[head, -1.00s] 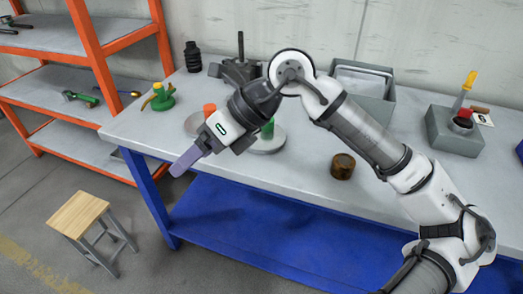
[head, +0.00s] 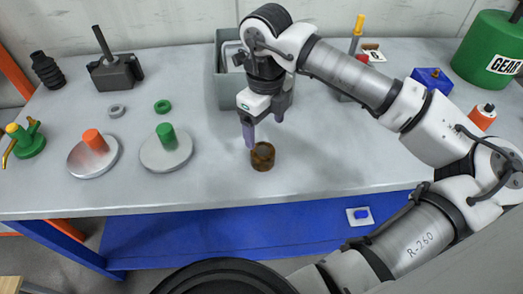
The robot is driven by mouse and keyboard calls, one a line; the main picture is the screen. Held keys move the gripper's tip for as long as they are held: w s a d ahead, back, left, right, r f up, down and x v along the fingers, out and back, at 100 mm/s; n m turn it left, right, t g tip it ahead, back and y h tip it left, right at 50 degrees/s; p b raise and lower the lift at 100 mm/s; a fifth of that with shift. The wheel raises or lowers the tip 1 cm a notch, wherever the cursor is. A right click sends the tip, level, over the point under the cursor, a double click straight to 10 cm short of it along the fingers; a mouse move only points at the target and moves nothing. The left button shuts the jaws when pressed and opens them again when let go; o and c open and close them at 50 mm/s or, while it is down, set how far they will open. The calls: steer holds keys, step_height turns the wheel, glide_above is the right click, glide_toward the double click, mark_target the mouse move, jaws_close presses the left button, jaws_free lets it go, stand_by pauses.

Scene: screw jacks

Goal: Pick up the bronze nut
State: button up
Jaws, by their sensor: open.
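The bronze nut (head: 263,157), a short brown cylinder with a dark open top, stands upright on the grey workbench (head: 330,170) near its front edge. My gripper (head: 263,132) points down just above and behind the nut. Its jaws are open. One purple-grey finger reaches down close to the nut's upper left; the other finger shows only in part at the right. I cannot tell whether the finger touches the nut.
Left of the nut stand a disc with a green post (head: 167,150) and a disc with an orange post (head: 94,153). A grey bin (head: 228,90) is behind my gripper. A green drum (head: 488,55) stands at the right. Bench around the nut is clear.

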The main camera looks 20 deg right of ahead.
mark_target(263, 151)
step_height(263, 151, down, 4)
steer(key=shift+r, duration=0.1)
steer(key=shift+a+f+p, duration=0.15)
steer(key=shift+f+p, duration=0.55)
steer(key=shift+f, duration=0.7)
steer(key=shift+a+f+p, duration=0.15)
steer(key=shift+f+p, duration=0.5)
steer(key=shift+f, duration=0.7)
steer(key=c, duration=1.6)
steer(key=shift+r, duration=0.1)
